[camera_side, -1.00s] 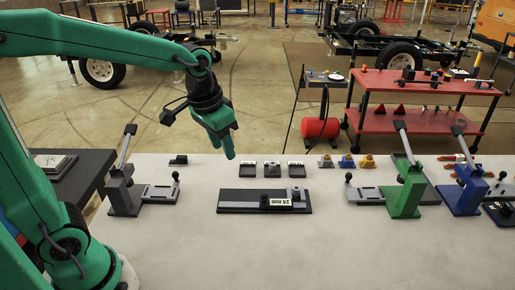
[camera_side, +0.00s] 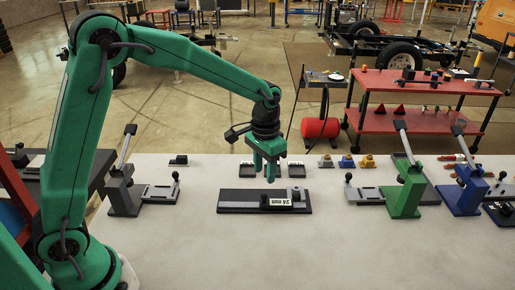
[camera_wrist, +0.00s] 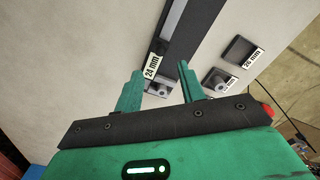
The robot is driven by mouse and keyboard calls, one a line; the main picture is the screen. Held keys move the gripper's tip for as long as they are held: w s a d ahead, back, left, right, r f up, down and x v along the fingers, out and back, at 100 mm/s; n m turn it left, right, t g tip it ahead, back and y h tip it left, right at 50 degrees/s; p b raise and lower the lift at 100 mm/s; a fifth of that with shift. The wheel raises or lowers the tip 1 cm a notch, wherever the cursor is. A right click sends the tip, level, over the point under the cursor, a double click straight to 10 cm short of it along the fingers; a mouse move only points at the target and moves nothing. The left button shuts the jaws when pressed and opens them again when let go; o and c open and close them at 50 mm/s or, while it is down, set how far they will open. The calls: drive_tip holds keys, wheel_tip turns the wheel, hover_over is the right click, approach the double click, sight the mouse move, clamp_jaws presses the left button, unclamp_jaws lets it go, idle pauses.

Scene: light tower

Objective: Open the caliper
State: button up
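The caliper (camera_side: 235,201) is a dark flat base on the table, with a grey sliding part and a white "24 mm" label (camera_side: 279,203) near its right end. A small black knob (camera_side: 264,201) stands beside the label. My gripper (camera_side: 269,180) points down just above and behind the caliper's right half, apart from it. In the wrist view my gripper (camera_wrist: 158,80) is open, its two green fingers apart with nothing held. The "24 mm" label (camera_wrist: 152,66) shows just beyond the left finger.
Small dark trays (camera_side: 297,169) stand behind the caliper; one is partly hidden by my gripper. A grey lever press (camera_side: 122,190) is at left; a green press (camera_side: 405,190) and a blue press (camera_side: 464,190) are at right. The front of the table (camera_side: 290,250) is clear.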

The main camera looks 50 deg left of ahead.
sight(264, 194)
drive_tip(key=shift+f, duration=0.15)
drive_tip(key=shift+f, duration=3.75)
clamp_jaws()
